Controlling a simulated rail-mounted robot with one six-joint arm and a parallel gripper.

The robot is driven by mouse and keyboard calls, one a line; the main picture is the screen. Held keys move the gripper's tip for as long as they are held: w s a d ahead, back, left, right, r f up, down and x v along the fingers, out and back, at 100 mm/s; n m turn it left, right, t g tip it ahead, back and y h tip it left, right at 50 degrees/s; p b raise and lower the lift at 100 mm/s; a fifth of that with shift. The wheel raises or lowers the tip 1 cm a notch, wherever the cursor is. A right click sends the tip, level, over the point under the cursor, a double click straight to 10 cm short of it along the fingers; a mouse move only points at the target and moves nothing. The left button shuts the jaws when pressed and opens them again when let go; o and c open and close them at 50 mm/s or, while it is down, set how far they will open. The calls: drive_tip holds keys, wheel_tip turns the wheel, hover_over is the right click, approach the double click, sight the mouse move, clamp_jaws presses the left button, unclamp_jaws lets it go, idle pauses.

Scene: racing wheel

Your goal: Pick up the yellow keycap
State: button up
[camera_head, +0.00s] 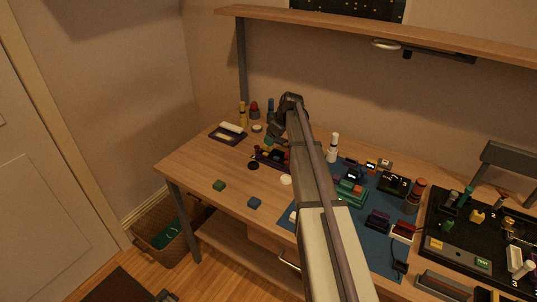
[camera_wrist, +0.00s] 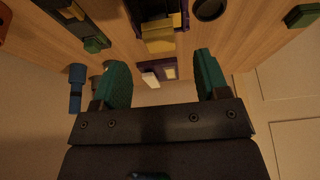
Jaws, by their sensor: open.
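A yellow block that looks like the yellow keycap (camera_wrist: 158,38) shows in the wrist view, at the near end of a dark purple holder (camera_wrist: 183,14). My gripper (camera_wrist: 162,76) is open, with its two teal fingers spread wide and nothing held between them. In the picture the keycap lies above the gap between the fingertips, apart from both. In the head view my gripper (camera_head: 272,143) hangs over the back left of the table by the dark holder (camera_head: 268,158). My arm and gripper hide most of that spot, and I cannot make out the keycap there.
A purple tray with a white piece (camera_head: 228,132) stands left of my gripper. Bottles (camera_head: 243,113) stand behind. A black disc (camera_head: 253,165), green block (camera_head: 219,185) and blue block (camera_head: 254,203) lie in front. A crowded blue mat (camera_head: 372,248) is on the right.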

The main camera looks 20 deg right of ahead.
drive_tip(key=b+x, duration=0.5)
drive_tip(key=shift+w+f, duration=0.2)
drive_tip(key=shift+r+p, duration=0.25)
drive_tip(key=shift+p, duration=0.05)
drive_tip(key=c, duration=1)
